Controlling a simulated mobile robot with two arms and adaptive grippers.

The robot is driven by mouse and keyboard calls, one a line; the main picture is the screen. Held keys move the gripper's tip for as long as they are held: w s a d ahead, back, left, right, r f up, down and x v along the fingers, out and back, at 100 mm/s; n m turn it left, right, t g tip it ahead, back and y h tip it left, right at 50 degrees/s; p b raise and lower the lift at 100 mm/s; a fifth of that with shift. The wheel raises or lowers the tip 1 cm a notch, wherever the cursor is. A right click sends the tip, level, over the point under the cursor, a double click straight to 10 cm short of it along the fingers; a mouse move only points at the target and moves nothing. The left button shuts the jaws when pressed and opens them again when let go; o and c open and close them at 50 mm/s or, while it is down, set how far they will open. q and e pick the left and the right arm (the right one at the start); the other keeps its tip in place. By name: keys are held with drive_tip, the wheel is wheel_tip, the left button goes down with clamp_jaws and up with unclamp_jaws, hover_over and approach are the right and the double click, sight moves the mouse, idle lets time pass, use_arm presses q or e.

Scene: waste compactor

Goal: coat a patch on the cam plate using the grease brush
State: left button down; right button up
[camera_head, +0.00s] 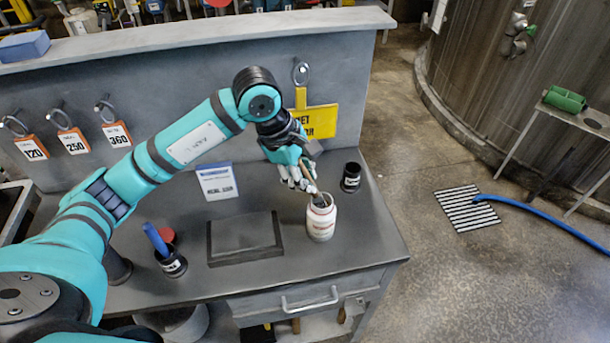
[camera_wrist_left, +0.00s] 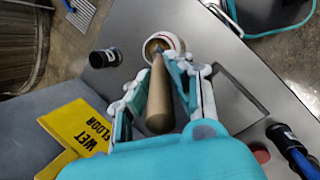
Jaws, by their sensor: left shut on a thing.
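My left gripper (camera_head: 306,183) is shut on the wooden handle of the grease brush (camera_wrist_left: 159,98), with the handle between both fingers in the left wrist view (camera_wrist_left: 160,76). The brush points down at the open mouth of a white jar with a reddish label (camera_head: 320,222), also in the wrist view (camera_wrist_left: 153,45). The bristles are hidden; I cannot tell how deep they sit. A dark square slab (camera_head: 245,240), apparently the cam plate, lies flat on the bench left of the jar. My right gripper is not in view.
A black cup (camera_head: 351,177) stands behind the jar. Another cup (camera_head: 172,265) holds a blue-handled tool beside a red round object (camera_head: 166,235). A small sign (camera_head: 217,182) stands behind the slab. A yellow sign (camera_head: 316,122) hangs on the back panel.

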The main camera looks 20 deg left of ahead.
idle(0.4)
use_arm(q)
wheel_tip(320, 180, up, 2)
drive_tip(key=shift+p, duration=0.6)
drive_tip(key=shift+r+p, duration=1.1)
drive_tip(key=shift+r, duration=1.35)
